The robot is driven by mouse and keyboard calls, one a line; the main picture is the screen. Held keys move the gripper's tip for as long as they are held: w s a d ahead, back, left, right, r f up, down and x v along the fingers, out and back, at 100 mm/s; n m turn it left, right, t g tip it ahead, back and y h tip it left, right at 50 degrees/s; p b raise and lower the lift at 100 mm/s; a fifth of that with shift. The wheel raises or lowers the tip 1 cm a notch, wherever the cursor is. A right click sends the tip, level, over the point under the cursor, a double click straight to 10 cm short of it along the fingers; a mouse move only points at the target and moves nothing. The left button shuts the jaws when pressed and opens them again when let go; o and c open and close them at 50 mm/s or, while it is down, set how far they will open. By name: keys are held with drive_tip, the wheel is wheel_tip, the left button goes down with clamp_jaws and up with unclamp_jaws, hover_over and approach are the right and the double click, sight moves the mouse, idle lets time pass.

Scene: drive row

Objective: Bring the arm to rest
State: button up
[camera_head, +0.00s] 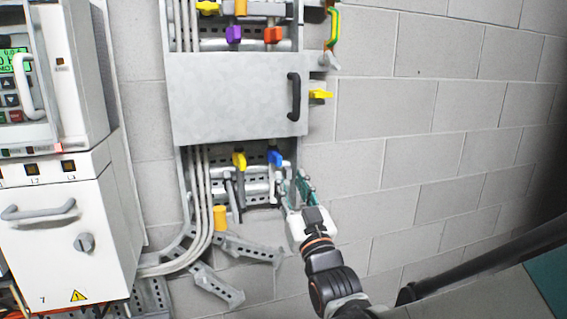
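My gripper (296,187) is at the lower right of the grey panel, in front of the pipes and perforated rail. Its greenish fingers point up and to the left, close to the blue valve handle (275,158). I cannot tell whether they touch anything there. The fingers overlap in this view, so whether they are open or shut is unclear. No held object shows. My arm (331,279) reaches up from the bottom of the picture to the gripper.
A grey panel door (225,97) with a black handle (293,96) is above my gripper. Yellow handles (239,160) and (320,94) stick out near it. White cabinets (66,235) stand at left. The block wall (440,130) at right is bare.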

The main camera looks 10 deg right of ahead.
drive_tip(key=shift+s+a+f, duration=0.15)
drive_tip(key=shift+s+f, duration=0.05)
drive_tip(key=shift+s, duration=0.65)
drive_tip(key=s+d+f+m+g+h+b, duration=0.1)
drive_tip(key=s+d+f+g+h+b, duration=0.1)
drive_tip(key=s+d+f+g, duration=0.3)
drive_tip(key=s+d+f+g+h+b, duration=0.1)
drive_tip(key=d+f+g, duration=0.15)
drive_tip(key=f, duration=0.45)
drive_tip(key=s+d+f+g+b, duration=0.1)
drive_tip(key=s+f+g, duration=0.3)
drive_tip(key=s, duration=0.4)
drive_tip(key=s+d+f+m+g+h+b, duration=0.1)
drive_tip(key=s+d+f+g, duration=0.2)
drive_tip(key=s+f, duration=0.4)
drive_tip(key=shift+s+f+g+b, duration=0.2)
drive_tip(key=shift+s+g+b, duration=0.2)
drive_tip(key=shift+s, duration=0.8)
